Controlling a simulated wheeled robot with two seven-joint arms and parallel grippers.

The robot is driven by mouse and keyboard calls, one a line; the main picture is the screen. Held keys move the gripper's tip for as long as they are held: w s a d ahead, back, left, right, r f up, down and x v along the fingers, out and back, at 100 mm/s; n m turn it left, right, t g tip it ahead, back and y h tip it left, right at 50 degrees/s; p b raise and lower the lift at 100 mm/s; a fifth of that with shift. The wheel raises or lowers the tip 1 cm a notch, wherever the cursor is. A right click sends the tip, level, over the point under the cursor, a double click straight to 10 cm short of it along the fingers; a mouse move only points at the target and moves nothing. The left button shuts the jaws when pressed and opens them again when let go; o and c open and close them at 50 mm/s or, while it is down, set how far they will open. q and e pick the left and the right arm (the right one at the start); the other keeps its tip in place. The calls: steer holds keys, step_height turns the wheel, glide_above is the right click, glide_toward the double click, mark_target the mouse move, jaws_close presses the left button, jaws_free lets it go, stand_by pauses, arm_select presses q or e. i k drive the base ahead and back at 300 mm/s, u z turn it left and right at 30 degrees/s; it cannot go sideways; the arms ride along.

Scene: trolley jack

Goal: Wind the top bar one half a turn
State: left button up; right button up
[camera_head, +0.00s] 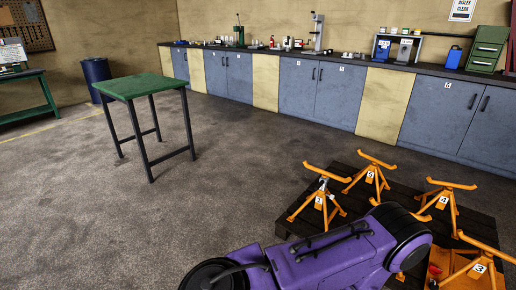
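Several orange stands with V-shaped top bars and splayed legs are grouped on a dark slatted pallet (289,222) at the lower right. The nearest left stand (320,198) has a grey part under its top bar (328,172) and a small label that I cannot read surely. Behind it is a stand marked 5 (371,173). To the right is another labelled stand (445,199), and at the lower right is one marked 3 (479,267). All look upright.
A green-topped table (140,86) stands alone at the left on open floor. Blue cabinets (315,92) with a cluttered counter line the back wall. A blue drum (96,75) stands left.

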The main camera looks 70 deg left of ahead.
mark_target(325, 174)
steer(key=u, duration=1.65)
steer(key=i, duration=1.65)
steer(key=u, duration=0.05)
steer(key=k, duration=0.45)
steer(key=z, duration=0.5)
steer(key=i, duration=1.1)
steer(key=u, duration=0.1)
